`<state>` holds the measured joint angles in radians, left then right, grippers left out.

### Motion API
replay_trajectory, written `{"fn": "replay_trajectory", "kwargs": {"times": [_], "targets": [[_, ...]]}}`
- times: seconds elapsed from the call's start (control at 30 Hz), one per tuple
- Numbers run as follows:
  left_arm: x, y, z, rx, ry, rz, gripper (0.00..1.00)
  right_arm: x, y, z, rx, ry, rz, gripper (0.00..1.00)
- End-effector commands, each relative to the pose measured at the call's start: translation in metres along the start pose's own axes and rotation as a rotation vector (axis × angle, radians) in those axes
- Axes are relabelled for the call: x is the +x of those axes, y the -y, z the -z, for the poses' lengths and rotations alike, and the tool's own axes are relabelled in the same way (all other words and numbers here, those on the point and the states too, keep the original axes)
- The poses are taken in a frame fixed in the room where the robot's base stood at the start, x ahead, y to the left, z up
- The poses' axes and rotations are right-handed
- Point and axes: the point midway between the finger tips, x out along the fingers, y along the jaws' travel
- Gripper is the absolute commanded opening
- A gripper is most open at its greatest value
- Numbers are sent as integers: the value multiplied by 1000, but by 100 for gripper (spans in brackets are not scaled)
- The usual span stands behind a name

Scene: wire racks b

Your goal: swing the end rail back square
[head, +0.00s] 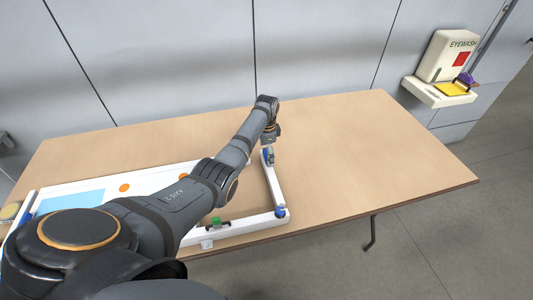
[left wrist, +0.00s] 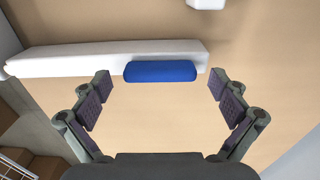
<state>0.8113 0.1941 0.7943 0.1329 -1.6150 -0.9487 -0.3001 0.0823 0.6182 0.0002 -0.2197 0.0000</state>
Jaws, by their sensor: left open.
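The white end rail (head: 273,184) lies at the right end of a white frame on the table. It runs from a blue corner pivot (head: 281,211) at the near end to a blue grip (head: 269,156) at its far end. My left gripper (head: 269,146) is over this far end. In the left wrist view my left gripper (left wrist: 160,82) is open, with one finger on each side of the blue grip (left wrist: 160,71). The fingers stand apart from the grip. The end rail (left wrist: 65,59) crosses that view. My right gripper is not in view.
The front rail (head: 250,224) carries a green clip (head: 215,222). A white panel with orange discs (head: 124,188) and a light blue patch lies left, partly behind my arm. The table (head: 390,150) is clear to the right. An eyewash station (head: 447,57) is on the wall.

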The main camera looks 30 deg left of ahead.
Motion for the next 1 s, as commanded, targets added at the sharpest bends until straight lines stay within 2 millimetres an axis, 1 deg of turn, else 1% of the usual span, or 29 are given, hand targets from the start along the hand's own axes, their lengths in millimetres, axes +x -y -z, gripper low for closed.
{"fn": "replay_trajectory", "kwargs": {"times": [0.07,0.17,0.4,0.53,0.6,0.7,1.0], "targets": [[-5,1,0,0,-2,2,98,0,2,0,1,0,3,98],[-22,1,1,0,-3,3,98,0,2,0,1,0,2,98],[-81,1,0,-1,-3,3,98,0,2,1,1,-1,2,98],[-105,1,0,-1,-2,2,98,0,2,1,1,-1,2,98],[-112,1,0,-1,-1,1,98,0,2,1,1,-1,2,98],[-118,0,0,-1,0,1,98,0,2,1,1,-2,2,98],[-120,0,0,-1,0,0,98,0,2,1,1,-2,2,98]]}}
